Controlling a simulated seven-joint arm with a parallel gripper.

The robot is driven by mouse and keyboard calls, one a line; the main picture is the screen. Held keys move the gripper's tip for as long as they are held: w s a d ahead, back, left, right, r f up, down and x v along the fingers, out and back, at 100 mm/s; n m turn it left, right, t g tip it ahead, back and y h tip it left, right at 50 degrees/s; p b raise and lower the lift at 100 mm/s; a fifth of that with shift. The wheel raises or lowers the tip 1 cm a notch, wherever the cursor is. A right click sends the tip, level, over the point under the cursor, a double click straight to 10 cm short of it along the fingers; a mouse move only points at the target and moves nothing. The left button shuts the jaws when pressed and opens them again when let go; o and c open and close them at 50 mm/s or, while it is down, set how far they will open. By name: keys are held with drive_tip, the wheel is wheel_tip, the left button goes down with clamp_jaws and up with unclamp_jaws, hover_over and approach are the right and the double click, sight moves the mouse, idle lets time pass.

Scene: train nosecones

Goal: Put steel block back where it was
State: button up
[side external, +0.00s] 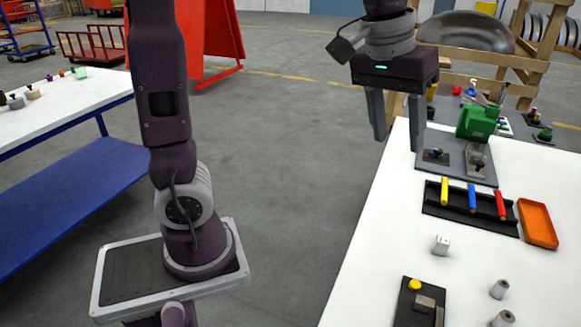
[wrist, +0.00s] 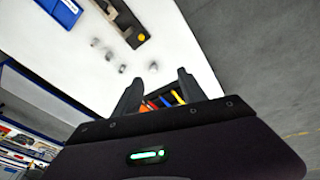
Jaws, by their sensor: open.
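A small pale silvery block (side external: 441,245), which I take for the steel block, sits on the white table (side external: 395,235) in front of the black marker tray. It seems to be the small grey shape (wrist: 153,66) just beyond my fingertips in the wrist view, though it is blurred there. My gripper (side external: 398,145) is open and empty, high at the table's far left edge, apart from the block. Its two fingers (wrist: 158,78) also show in the wrist view.
The black tray (side external: 435,207) holds yellow, blue and red sticks, with an orange tray (side external: 538,224) beside it. Grey cylinders (side external: 499,289) and a dark fixture with a yellow knob (side external: 415,285) stand nearer. A green machine (side external: 478,121) stands behind.

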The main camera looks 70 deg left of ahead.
drive_tip(key=s+f+m+t, duration=0.1)
drive_tip(key=s+f+m, duration=0.1)
drive_tip(key=s, duration=0.7)
drive_tip(key=s+a+f+m+t, duration=0.1)
drive_tip(key=s+f+m, duration=0.1)
drive_tip(key=s, duration=0.7)
drive_tip(key=shift+y, duration=0.3)
drive_tip(key=shift+w+a, duration=0.1)
